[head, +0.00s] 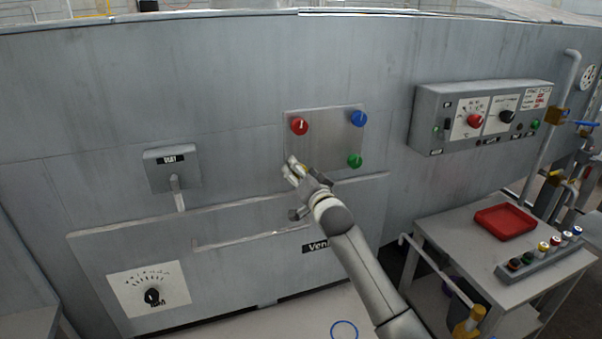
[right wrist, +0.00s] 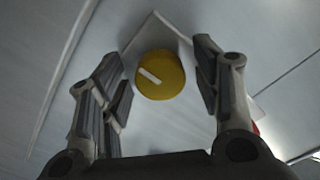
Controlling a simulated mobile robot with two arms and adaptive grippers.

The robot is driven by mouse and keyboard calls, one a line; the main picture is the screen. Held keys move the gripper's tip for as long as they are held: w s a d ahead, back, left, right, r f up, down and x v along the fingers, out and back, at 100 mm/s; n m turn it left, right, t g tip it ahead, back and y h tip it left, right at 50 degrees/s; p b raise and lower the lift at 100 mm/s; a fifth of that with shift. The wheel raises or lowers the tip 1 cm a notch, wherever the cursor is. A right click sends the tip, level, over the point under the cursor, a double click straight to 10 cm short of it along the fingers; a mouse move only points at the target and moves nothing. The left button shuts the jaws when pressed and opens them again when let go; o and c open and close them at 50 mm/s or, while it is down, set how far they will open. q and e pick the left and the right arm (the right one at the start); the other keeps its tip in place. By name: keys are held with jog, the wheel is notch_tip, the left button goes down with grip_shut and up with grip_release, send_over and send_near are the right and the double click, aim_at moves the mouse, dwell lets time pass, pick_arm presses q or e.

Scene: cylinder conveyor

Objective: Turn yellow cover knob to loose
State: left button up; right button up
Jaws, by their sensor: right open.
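The yellow cover knob (right wrist: 161,76) is round with a white slanted mark and sits on a metal plate, seen in the right wrist view. My right gripper (right wrist: 162,88) is open, with one finger on each side of the knob and visible gaps between. In the head view the right gripper (head: 296,172) is at the lower left corner of the metal plate (head: 325,143) and covers most of the yellow knob (head: 292,162). My left gripper is not in view.
The plate also bears a red knob (head: 299,126), a blue knob (head: 358,118) and a green knob (head: 354,160). A control box (head: 427,120) is on the wall to the right. A table (head: 460,232) with a red tray (head: 505,221) stands at the lower right. A lever box (head: 160,175) is left.

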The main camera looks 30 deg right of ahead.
jog(key=shift+c, duration=0.7)
jog(key=c, duration=0.9)
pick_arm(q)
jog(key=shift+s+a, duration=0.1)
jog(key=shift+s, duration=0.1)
